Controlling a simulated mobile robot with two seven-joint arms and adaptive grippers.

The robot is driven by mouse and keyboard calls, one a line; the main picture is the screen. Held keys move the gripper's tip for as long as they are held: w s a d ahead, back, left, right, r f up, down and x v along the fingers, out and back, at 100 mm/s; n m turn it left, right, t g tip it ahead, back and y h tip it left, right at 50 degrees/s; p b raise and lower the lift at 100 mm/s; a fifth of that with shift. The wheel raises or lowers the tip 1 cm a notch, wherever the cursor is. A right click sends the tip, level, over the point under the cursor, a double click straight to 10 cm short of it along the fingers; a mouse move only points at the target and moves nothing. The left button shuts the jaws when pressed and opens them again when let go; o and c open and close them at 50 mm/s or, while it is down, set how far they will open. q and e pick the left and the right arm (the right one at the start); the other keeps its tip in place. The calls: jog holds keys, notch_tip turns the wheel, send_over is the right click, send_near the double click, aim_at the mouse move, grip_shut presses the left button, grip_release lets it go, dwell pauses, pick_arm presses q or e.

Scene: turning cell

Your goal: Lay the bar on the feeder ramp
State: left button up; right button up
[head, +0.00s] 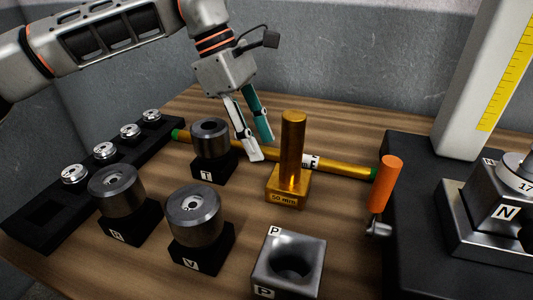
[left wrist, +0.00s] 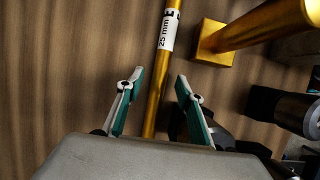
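The bar (head: 344,169) is a long brass-coloured rod with green ends, lying across the wooden table. It carries a white label reading 25 mm and E. The gold post and the cylinder marked T hide parts of it in the head view. My left gripper (head: 258,149) points down at the bar's middle stretch with its fingers apart. In the left wrist view the bar (left wrist: 155,100) runs between the open fingertips (left wrist: 160,72), with a gap on both sides. I cannot make out a feeder ramp in either view. My right gripper is not in view.
A gold post on a 50 mm block (head: 289,185) stands close in front of the bar. Dark cylinders on labelled blocks (head: 195,215) and a black rack (head: 38,212) are at left. A steel block with a hole (head: 262,265), an orange handle (head: 386,184) and a dark base (head: 420,240) are at right.

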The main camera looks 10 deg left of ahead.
pick_arm(q)
jog(key=shift+d+f, duration=0.2)
jog(key=shift+f, duration=0.4)
jog(key=shift+r, duration=0.1)
grip_shut()
